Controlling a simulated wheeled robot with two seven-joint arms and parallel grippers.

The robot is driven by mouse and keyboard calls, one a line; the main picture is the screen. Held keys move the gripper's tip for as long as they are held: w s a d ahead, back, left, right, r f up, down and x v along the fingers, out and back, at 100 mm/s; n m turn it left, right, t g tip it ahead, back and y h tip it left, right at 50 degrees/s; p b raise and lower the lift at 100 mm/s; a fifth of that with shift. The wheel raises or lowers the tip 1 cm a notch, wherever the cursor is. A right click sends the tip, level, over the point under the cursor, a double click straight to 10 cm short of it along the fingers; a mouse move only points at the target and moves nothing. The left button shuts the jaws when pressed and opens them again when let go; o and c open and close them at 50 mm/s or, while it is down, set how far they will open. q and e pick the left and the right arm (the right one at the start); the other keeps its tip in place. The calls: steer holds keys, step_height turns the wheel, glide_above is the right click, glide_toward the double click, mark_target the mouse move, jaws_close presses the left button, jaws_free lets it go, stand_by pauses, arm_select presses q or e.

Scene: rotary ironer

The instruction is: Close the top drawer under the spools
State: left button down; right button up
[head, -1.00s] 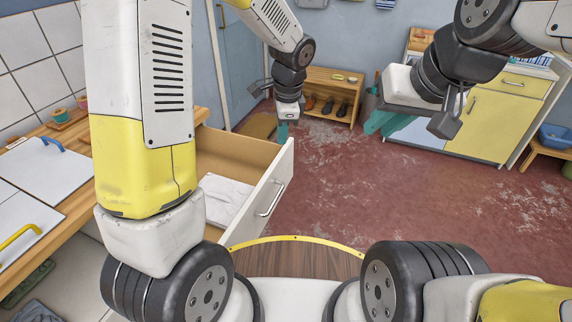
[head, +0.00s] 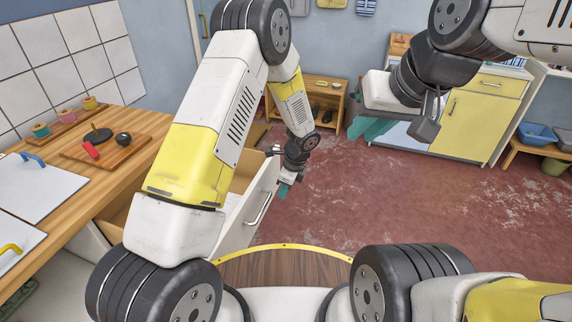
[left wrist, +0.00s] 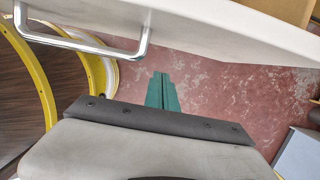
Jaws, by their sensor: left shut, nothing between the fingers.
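The top drawer (head: 240,219) is pulled out under the wooden counter, its white front facing right. Its metal handle (head: 259,208) also shows in the left wrist view (left wrist: 88,46). My arm hides much of the drawer's inside. Several spools (head: 67,116) stand on a wooden rack on the counter. My left gripper (head: 283,190) is shut and empty, just outside the drawer front near its far end. In the left wrist view its teal fingers (left wrist: 162,92) are below the white front (left wrist: 220,35), right of the handle; contact cannot be told. My right gripper (head: 372,128) hangs apart at right; its opening is unclear.
A board (head: 106,147) with small items lies on the counter (head: 120,182). A shoe shelf (head: 306,92) stands at the back and a yellow cabinet (head: 468,122) at the back right. The red floor (head: 370,200) right of the drawer is clear.

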arm_select(q)
steer(key=shift+w+a+f, duration=0.15)
steer(key=shift+w+a, duration=0.1)
steer(key=shift+a, duration=0.45)
steer(key=shift+w+a+f, duration=0.2)
steer(key=shift+a, duration=0.45)
steer(key=shift+w+a+f, duration=0.15)
steer(key=shift+w+a, duration=0.1)
steer(key=shift+a, duration=0.45)
steer(key=w+a, duration=0.3)
steer(key=a, duration=0.7)
steer(key=w+a, duration=0.4)
steer(key=a, duration=0.7)
steer(key=w+a, duration=0.4)
steer(key=a, duration=0.7)
steer(key=shift+w+a, duration=0.1)
steer(key=shift+a, duration=0.1)
steer(key=shift+d, duration=0.1)
